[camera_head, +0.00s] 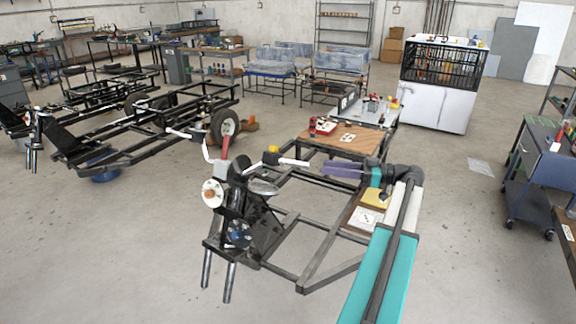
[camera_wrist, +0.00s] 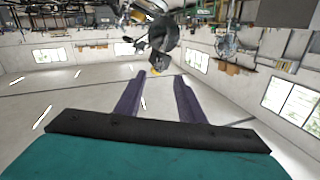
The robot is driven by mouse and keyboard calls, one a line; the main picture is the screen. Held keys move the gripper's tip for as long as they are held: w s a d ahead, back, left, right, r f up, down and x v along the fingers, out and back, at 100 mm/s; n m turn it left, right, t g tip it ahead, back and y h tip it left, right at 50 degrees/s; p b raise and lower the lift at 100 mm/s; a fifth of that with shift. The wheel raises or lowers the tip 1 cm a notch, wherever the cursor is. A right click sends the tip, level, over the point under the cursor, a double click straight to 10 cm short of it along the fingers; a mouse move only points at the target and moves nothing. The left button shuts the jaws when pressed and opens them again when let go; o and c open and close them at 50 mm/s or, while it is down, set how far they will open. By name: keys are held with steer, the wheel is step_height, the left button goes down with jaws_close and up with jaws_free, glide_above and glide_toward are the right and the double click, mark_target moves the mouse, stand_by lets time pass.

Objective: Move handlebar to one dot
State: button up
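The handlebar's white right grip (camera_head: 293,162) shows on the black frame in the foreground in the head view. Its left part bends down past a red piece at the front fork. My gripper (camera_head: 326,170), with purple fingers, is just right of the right grip, apparently apart from it. In the wrist view my gripper (camera_wrist: 158,76) has its two fingers spread, with nothing between them. A dark rounded part hangs beyond the fingertips there; I cannot tell which part it is. Small white cards with dark marks lie near the frame; no single dot is clear.
The black tube frame (camera_head: 315,250) stands below my arm. A wooden-topped table (camera_head: 345,143) with a red item is behind it. A yellow block (camera_head: 374,199) and a white card (camera_head: 366,219) lie beside my arm. A blue cart (camera_head: 545,160) stands right. Floor at front left is clear.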

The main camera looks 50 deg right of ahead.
mark_target(280, 162)
steer(key=p+x, duration=0.4)
steer(key=x, duration=0.9)
steer(key=shift+w+a+p, duration=0.2)
steer(key=shift+w+p, duration=0.05)
steer(key=shift+p, duration=0.05)
jaws_close()
